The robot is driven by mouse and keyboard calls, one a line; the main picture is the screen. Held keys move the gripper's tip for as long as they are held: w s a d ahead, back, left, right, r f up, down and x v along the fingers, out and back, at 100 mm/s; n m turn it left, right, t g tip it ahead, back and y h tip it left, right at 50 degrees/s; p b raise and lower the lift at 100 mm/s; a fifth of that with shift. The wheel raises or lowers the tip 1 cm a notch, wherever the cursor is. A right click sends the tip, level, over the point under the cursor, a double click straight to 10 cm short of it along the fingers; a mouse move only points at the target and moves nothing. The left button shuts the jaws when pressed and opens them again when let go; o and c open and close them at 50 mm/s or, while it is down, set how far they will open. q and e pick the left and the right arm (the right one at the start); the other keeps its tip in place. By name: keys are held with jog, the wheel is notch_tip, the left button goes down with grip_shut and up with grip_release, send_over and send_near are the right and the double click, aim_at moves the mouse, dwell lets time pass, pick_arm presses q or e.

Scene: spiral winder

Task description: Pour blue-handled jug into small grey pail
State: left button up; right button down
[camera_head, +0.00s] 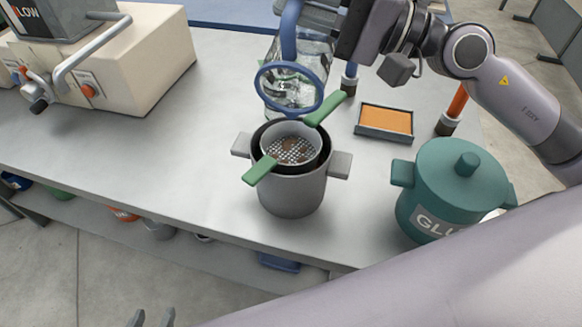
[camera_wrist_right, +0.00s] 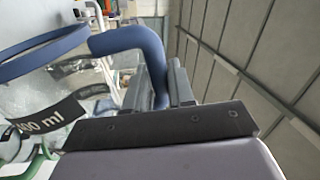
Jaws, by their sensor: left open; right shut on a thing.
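The clear jug (camera_head: 291,112) with a blue rim and blue handle (camera_head: 289,35) is held above the table, tilted with its mouth toward the pail. My right gripper (camera_head: 322,18) is shut on the handle; the wrist view shows its fingers (camera_wrist_right: 163,88) around the blue handle (camera_wrist_right: 130,39) and a dark "ml" label (camera_wrist_right: 48,119) on the jug. The small grey pail (camera_head: 292,192) stands just in front of and below the jug. A strainer (camera_head: 291,150) with two green handles sits over its mouth, with a little brown matter showing. My left gripper (camera_head: 152,319) is open at the bottom edge, away from the pail.
A teal lidded pot (camera_head: 460,180) labelled "GLU..." stands right of the pail. An orange-topped tray (camera_head: 385,121) lies behind it. A beige machine (camera_head: 130,65) with a grey handle is at upper left. The table (camera_head: 130,150) is clear left of the pail.

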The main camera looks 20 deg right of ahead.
dwell(0.4)
jog(key=shift+w+d+f+m, duration=0.15)
jog(key=shift+w+d+m, duration=0.1)
jog(key=shift+w+m, duration=0.15)
jog(key=w+m, duration=0.1)
jog(key=w+d+m, duration=0.1)
jog(key=w+d+m+t+b, duration=0.1)
jog(key=m, duration=0.1)
jog(key=shift+w+d+f+h, duration=0.2)
jog(key=shift+f+h, duration=0.2)
jog(key=w+d+m+p, duration=0.1)
jog(key=m, duration=0.1)
jog(key=w+r+m+p, duration=0.1)
jog(key=p, duration=0.1)
jog(key=shift+w+d+m+t+h, duration=0.3)
jog(key=shift+d+m+t+h, duration=0.05)
jog(key=shift+m+t+h, duration=0.05)
jog(key=shift+w+d+f+m, duration=0.25)
jog(key=shift+w+m, duration=0.1)
jog(key=shift+m, duration=0.25)
